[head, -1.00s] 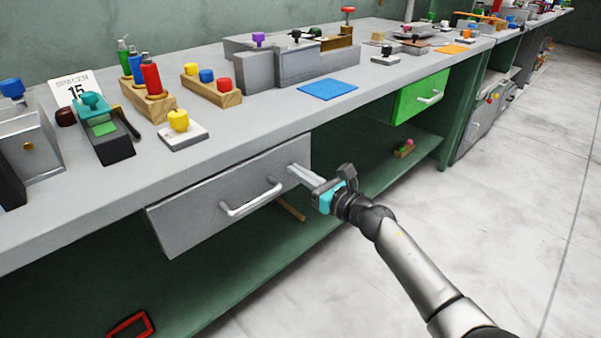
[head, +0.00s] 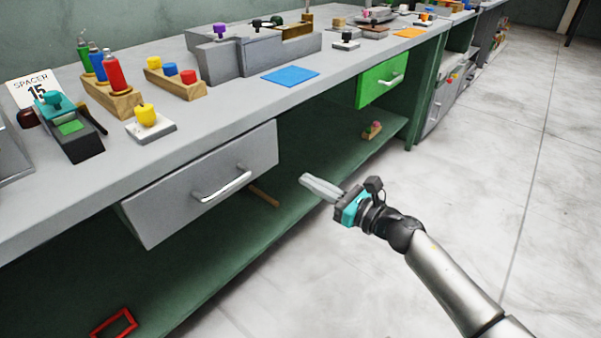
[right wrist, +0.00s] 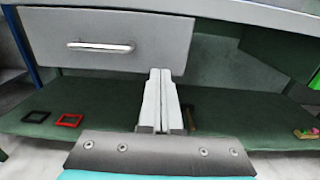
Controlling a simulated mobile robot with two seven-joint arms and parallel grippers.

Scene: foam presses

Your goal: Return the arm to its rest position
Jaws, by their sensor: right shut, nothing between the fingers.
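My right gripper (head: 322,187) is shut and empty. It hangs in free space in front of the bench, to the right of the grey drawer (head: 170,205) and apart from it. In the right wrist view the two fingers (right wrist: 160,100) lie together, and the grey drawer (right wrist: 60,40) with its silver handle (right wrist: 100,47) is behind them at the upper left. My right arm comes in from the lower right of the head view. My left gripper does not show.
The bench top (head: 225,118) carries a blue mat (head: 290,75), wooden blocks with bottles, and a yellow-knobbed stamp (head: 146,116). A green drawer (head: 375,88) is further right. The lower shelf (head: 240,240) holds a red frame (head: 113,323). The floor at right (head: 480,190) is clear.

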